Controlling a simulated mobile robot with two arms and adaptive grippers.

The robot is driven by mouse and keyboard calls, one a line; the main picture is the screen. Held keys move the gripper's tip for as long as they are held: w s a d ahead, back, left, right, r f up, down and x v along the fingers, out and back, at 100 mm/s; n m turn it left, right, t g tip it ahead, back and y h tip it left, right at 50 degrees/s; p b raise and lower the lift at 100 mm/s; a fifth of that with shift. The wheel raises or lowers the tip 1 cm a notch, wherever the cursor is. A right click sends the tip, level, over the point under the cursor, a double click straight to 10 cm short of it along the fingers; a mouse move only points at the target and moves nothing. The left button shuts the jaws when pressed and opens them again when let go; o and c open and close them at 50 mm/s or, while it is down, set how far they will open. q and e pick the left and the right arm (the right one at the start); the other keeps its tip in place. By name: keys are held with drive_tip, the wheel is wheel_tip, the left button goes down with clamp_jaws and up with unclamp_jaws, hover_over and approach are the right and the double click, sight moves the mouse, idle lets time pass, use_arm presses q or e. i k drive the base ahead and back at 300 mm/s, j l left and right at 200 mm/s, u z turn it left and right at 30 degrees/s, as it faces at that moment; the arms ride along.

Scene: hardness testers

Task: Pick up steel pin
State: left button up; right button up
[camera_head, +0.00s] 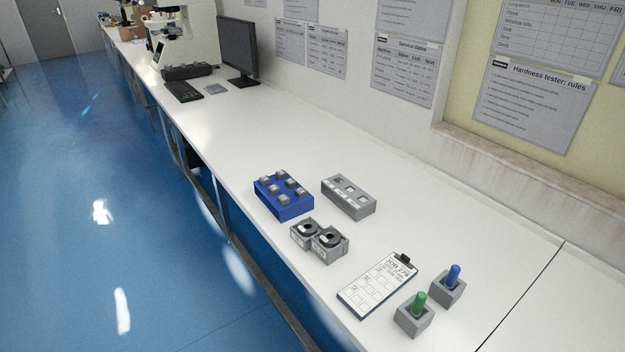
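I cannot single out a steel pin in the head view. A blue block (285,208) on the bench carries several small grey metal cubes. A grey block (362,208) to its right has a row of small squares on top, one darker than the others. In front of them is a grey double holder (322,255) with dark round pieces in it. A green peg (419,302) and a blue peg (453,275) stand upright in separate grey square holders. Neither of my grippers is in view.
A clipboard with a job sheet (376,287) lies left of the pegs. The white bench (250,130) is clear between the blocks and the monitor (238,48). A keyboard (183,91) lies farther back. A wall with posters bounds the right side.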

sight(280, 174)
drive_tip(key=i+j+z, duration=0.2)
drive_tip(key=z, duration=0.25)
drive_tip(key=i+j+z, duration=0.1)
drive_tip(key=j+z, duration=0.35)
drive_tip(key=i+j+z, duration=0.1)
drive_tip(key=z, duration=0.3)
drive_tip(key=j, duration=0.1)
